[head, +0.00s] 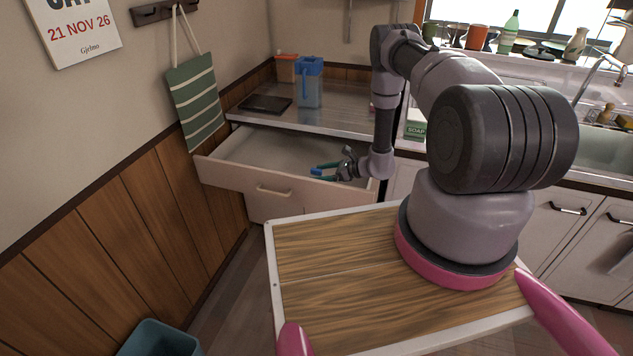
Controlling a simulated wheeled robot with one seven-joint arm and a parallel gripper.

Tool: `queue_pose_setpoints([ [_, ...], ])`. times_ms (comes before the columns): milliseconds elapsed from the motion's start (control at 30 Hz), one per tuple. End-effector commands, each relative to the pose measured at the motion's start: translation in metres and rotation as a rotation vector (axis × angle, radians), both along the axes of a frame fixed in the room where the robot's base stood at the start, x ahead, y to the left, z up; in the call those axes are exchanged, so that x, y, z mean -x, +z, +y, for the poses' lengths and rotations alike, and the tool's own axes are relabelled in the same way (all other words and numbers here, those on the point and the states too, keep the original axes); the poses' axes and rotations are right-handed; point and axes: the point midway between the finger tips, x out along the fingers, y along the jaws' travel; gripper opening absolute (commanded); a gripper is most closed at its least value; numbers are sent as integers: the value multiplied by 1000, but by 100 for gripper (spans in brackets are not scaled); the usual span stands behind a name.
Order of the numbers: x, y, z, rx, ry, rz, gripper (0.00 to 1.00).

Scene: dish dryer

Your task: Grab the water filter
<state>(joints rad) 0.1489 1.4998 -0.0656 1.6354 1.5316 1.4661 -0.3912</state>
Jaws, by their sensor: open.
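My gripper (318,172) is open, over the pulled-out drawer below and in front of the counter. Its blue-tipped fingers point left. It is apart from the water filter, lower and nearer to me. I see nothing between the fingers, though they are small in this view.
The open drawer (225,173) juts out below the counter. A dark flat board (265,104) lies left of the filter, and an orange-topped container (286,68) stands behind it. A striped towel (194,103) hangs on the left wall. A soap box (415,127) stands right of my forearm.

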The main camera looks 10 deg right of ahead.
Motion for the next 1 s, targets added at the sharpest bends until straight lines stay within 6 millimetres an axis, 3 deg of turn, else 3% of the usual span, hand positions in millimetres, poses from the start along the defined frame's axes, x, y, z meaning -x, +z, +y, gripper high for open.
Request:
queue_pose_setpoints([
  [233, -15, -16, 31, 0, 4, 0, 89],
  [567, -19, -18, 37, -1, 1, 1, 89],
  [800, -19, -18, 36, 0, 1, 0, 0],
  [1000, -19, -18, 36, -1, 1, 0, 0],
])
